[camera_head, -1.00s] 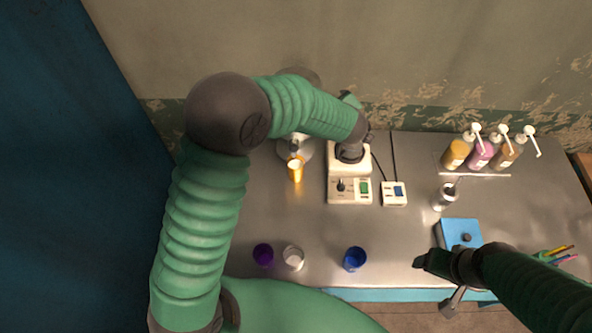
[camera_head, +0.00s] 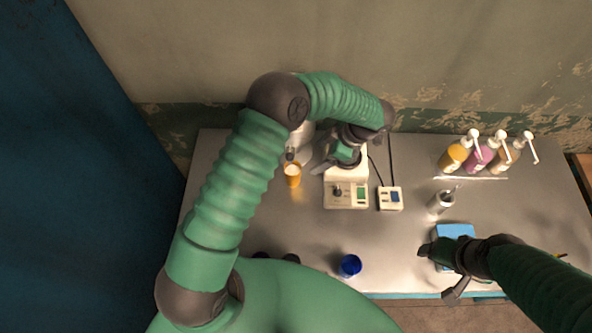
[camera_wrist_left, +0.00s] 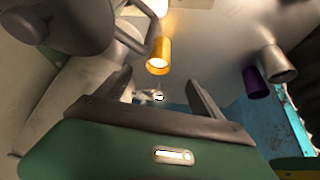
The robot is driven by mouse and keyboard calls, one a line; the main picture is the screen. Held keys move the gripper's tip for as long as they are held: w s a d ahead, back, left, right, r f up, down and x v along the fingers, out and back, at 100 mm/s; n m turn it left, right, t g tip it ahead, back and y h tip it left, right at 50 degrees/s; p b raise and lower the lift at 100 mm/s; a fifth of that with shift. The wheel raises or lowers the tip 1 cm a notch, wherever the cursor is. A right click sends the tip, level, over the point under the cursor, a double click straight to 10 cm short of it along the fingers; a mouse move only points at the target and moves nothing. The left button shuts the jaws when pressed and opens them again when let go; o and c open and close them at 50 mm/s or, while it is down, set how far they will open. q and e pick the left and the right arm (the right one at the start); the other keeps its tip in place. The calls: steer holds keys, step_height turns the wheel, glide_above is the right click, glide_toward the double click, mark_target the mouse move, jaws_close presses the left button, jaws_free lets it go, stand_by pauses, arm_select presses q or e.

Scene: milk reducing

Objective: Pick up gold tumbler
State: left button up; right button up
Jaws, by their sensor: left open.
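The gold tumbler (camera_head: 293,178) stands upright on the steel table, left of the white machine. My left gripper (camera_head: 305,162) is open and empty, with its fingers beside the tumbler's top in the head view. In the left wrist view the gold tumbler (camera_wrist_left: 158,57) shows just beyond the gap between the open fingers (camera_wrist_left: 160,92), and none of it is gripped. My right gripper (camera_head: 441,270) is over the table's front edge by the blue box, its fingers spread with nothing seen between them.
The white machine (camera_head: 346,194) and a small control box (camera_head: 390,199) stand right of the tumbler. A blue cup (camera_head: 350,265) is near the front. The left wrist view shows a purple cup (camera_wrist_left: 254,83) and a silver cup (camera_wrist_left: 275,65). Pump bottles (camera_head: 478,157) stand at the back right.

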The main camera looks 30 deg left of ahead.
arm_select(q)
steer(key=p, duration=0.1)
glide_toward(296, 169)
steer(key=s+r, duration=0.2)
steer(key=s, duration=0.1)
steer(key=p+x, duration=0.1)
steer(key=x, duration=0.1)
steer(key=p+x, duration=0.1)
steer(key=x, duration=0.1)
steer(key=w+p+x, duration=0.1)
steer(key=x, duration=0.1)
steer(key=shift+s+a+f, duration=0.1)
steer(key=shift+a+f, duration=0.2)
steer(key=shift+f, duration=0.05)
steer(key=shift+s+a+f, duration=0.1)
steer(key=shift+f, duration=0.35)
steer(key=shift+c, duration=0.8)
steer(key=c, duration=1.4)
steer(key=shift+c, duration=0.6)
arm_select(e)
steer(key=v, duration=0.4)
steer(key=shift+w+a+r, duration=0.2)
steer(key=shift+r, duration=0.25)
steer(key=shift+f, duration=0.15)
